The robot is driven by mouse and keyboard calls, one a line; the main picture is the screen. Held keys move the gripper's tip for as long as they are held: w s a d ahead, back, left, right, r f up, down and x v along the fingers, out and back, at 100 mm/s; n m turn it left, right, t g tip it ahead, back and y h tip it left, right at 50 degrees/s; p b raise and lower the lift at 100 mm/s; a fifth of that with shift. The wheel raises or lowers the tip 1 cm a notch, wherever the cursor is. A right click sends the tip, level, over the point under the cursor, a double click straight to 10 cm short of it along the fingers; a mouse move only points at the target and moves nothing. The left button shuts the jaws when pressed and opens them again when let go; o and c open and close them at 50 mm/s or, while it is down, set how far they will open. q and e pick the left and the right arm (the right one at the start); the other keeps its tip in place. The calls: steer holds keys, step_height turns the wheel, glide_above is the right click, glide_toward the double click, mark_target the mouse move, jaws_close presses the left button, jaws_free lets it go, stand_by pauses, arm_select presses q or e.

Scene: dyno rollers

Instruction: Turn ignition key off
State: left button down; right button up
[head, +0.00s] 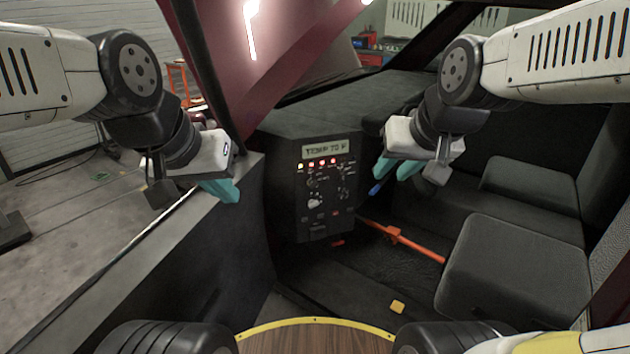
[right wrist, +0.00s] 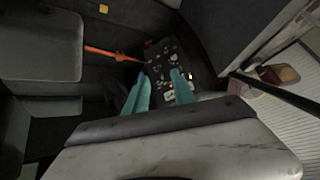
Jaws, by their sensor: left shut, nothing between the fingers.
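The dark control panel (head: 290,190) stands in the middle of the head view. It has a lit display reading about "TEMP 70 F" (head: 325,149), a row of small red and yellow lights, and several knobs and switches. A pale knob or key (head: 315,201) is low on its left; I cannot tell which control is the ignition key. My left gripper (head: 222,190) is shut and empty, left of the panel above the door sill. My right gripper (head: 397,168) is open and empty, right of the panel and apart from it. The right wrist view shows the panel (right wrist: 160,52) beyond its spread fingers.
Dark seats (head: 515,265) fill the right side. An orange bar (head: 400,240) lies across the floor well, with a small yellow block (head: 397,307) nearby. The dark sill (head: 150,285) is at left. A yellow-rimmed wooden surface (head: 315,338) is at the bottom.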

mark_target(316, 188)
steer(key=w+a+f+t+y, duration=0.15)
steer(key=w+f, duration=0.25)
steer(key=w, duration=0.5)
steer(key=w+a+f+t, duration=0.15)
steer(key=w+f, duration=0.25)
steer(key=w, duration=0.5)
steer(key=w+a+f+t, duration=0.1)
steer(key=w+a+f, duration=0.2)
steer(key=w, duration=0.6)
steer(key=w+a+f+m+t+y, duration=0.1)
steer(key=w+a+f+m+t, duration=0.2)
steer(key=f, duration=0.7)
steer(key=w+a+f+m+t+y, duration=0.1)
steer(key=w+a+f+m+t, duration=0.15)
steer(key=f, duration=0.65)
steer(key=x, duration=0.7)
steer(key=shift+w+r, duration=0.1)
steer(key=shift+w, duration=0.2)
jaws_close()
